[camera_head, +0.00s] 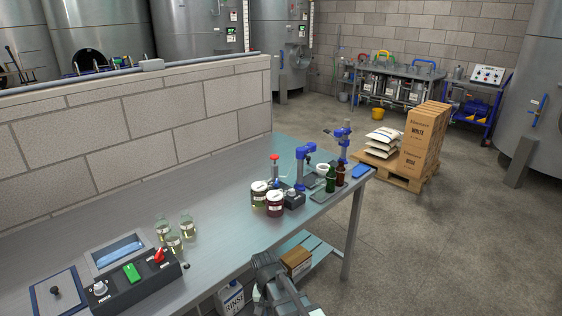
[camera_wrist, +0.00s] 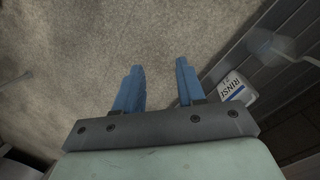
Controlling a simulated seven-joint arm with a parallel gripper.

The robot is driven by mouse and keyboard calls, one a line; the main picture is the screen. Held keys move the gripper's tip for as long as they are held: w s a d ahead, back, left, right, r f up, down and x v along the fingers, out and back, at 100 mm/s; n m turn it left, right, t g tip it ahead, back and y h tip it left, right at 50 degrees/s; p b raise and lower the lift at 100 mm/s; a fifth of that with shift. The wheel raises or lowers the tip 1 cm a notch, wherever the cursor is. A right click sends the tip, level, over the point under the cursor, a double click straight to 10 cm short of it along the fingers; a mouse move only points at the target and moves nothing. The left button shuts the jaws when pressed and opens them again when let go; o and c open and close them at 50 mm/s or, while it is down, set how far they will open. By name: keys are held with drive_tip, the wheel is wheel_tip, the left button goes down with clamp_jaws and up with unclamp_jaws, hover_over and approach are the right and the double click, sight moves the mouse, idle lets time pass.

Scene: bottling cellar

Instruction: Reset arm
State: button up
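The task names no object, only my arm. Part of my arm shows at the bottom of the head view, in front of the workbench edge. My gripper (camera_wrist: 158,88) shows in the wrist view with its two blue fingers apart and nothing between them. It points down at bare concrete floor. In the head view the fingertips cannot be made out.
The workbench (camera_head: 215,215) carries jars (camera_head: 275,204), bottles (camera_head: 340,175), glass beakers (camera_head: 174,243) and a control box (camera_head: 135,285). A rinse container (camera_wrist: 236,88) stands by the bench, close to my gripper's right. A pallet (camera_head: 400,178) with boxes stands beyond; the floor at right is clear.

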drive_tip(key=s+d+f+g, duration=0.2)
drive_tip(key=s+d+f, duration=0.5)
drive_tip(key=f, duration=0.4)
drive_tip(key=s+d+f+g, duration=0.1)
drive_tip(key=s+d+f, duration=0.3)
drive_tip(key=s, duration=0.4)
drive_tip(key=s+d+f+g, duration=0.1)
drive_tip(key=s+d+f, duration=0.3)
drive_tip(key=s+f, duration=0.2)
drive_tip(key=s+d+f+g+y, duration=0.1)
drive_tip(key=s+d+f, duration=0.3)
drive_tip(key=s, duration=0.5)
wheel_tip(320, 180, down, 2)
drive_tip(key=shift+s+d+f+n, duration=0.1)
drive_tip(key=shift+s+d+n, duration=0.15)
drive_tip(key=shift+s+n, duration=0.05)
